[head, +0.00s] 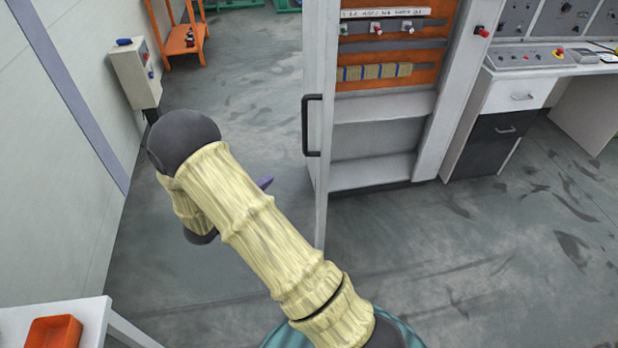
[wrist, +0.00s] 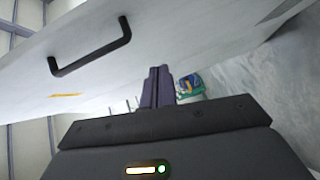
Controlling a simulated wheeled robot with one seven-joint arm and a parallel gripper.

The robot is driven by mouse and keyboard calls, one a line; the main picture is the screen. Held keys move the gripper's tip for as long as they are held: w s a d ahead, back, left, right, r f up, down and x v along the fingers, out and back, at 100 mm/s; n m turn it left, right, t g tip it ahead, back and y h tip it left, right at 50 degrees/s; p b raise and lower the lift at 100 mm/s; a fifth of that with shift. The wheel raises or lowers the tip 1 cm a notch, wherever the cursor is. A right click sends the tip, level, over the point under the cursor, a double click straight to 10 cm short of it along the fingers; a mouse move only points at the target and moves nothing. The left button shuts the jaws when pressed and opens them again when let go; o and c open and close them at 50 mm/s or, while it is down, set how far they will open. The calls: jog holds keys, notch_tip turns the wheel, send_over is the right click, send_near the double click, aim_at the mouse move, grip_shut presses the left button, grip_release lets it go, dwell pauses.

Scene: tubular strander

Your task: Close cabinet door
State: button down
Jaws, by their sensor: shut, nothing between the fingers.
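The cabinet (head: 432,135) stands right of centre in the head view, with an orange panel and lower shelves showing inside. Its pale door (head: 317,60) stands open toward me and is seen nearly edge-on. The black bar handle (head: 312,125) is on the door's left face. In the wrist view, the door face (wrist: 190,35) spreads across the top, with the handle (wrist: 90,50) at upper left. My gripper (wrist: 157,85) is shut and empty, its purple fingers pointing along the door face. In the head view, its tip (head: 265,183) is left of the door, mostly hidden behind my arm.
A control desk (head: 530,75) with drawers stands right of the cabinet. A grey box on a post (head: 136,75) and an orange stand (head: 183,38) are at back left. A white table with an orange bin (head: 53,332) is at lower left. Floor right of the door is clear.

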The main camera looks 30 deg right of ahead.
jog(key=shift+s+a+f+n+g+h, duration=0.1)
jog(key=shift+s+f+n+g+h, duration=0.1)
jog(key=shift+s+g+h, duration=0.3)
jog(key=shift+s+a+f+n+g+h, duration=0.1)
jog(key=shift+s+f+g+h, duration=0.15)
jog(key=shift+s+h, duration=0.35)
jog(key=shift+d, duration=0.1)
jog(key=s+p+x, duration=0.2)
jog(key=x, duration=1)
jog(key=shift+s+d+p, duration=0.25)
jog(key=shift+d+p, duration=0.05)
jog(key=shift+d, duration=0.5)
jog(key=shift+d, duration=0.1)
